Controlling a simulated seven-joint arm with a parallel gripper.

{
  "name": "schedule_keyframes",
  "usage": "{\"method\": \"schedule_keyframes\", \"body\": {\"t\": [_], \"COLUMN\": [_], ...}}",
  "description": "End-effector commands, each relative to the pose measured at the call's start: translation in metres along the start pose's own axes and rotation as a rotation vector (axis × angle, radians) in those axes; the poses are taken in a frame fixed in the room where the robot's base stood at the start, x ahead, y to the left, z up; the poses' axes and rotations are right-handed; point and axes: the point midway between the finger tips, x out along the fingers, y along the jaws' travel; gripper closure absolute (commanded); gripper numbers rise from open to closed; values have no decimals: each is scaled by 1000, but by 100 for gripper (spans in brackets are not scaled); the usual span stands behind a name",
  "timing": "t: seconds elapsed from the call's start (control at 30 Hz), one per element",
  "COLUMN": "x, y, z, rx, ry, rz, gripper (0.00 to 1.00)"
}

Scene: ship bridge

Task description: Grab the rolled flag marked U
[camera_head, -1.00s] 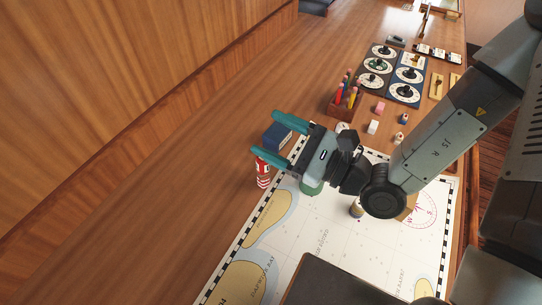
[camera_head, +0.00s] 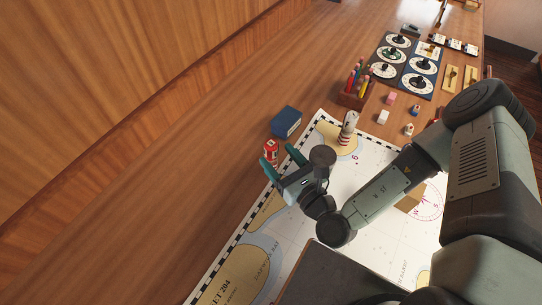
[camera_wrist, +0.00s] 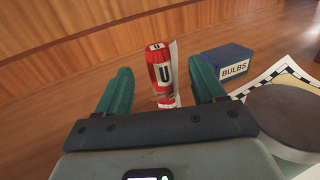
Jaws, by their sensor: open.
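The rolled flag marked U (camera_wrist: 160,68) is a red roll with white bands and a blue letter U. In the wrist view it stands upright ahead of my gripper (camera_wrist: 165,90), between the lines of the two teal fingers. The fingers are apart and nothing is held. In the head view the flag (camera_head: 270,150) stands on the wooden table by the chart's left edge, and my gripper (camera_head: 280,160) is low beside it, its fingertips close to it. I cannot tell whether they touch. The flag's lower part is partly hidden in the head view.
A blue box marked BULBS (camera_wrist: 229,63) stands just right of the flag; it also shows in the head view (camera_head: 286,122). A striped lighthouse figure (camera_head: 348,128) stands on the chart (camera_head: 300,225). A pen holder (camera_head: 352,99) is farther back. The table left of the flag is clear.

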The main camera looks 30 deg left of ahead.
Motion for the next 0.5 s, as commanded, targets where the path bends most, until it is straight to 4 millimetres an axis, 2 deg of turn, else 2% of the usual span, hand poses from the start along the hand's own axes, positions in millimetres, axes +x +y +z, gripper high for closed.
{"method": "schedule_keyframes", "body": {"t": [0.17,0.5], "x": [11,55], "y": [0,0], "z": [0,0], "rx": [0,-1], "ry": [1,1], "rz": [0,-1], "gripper": [31,31]}}
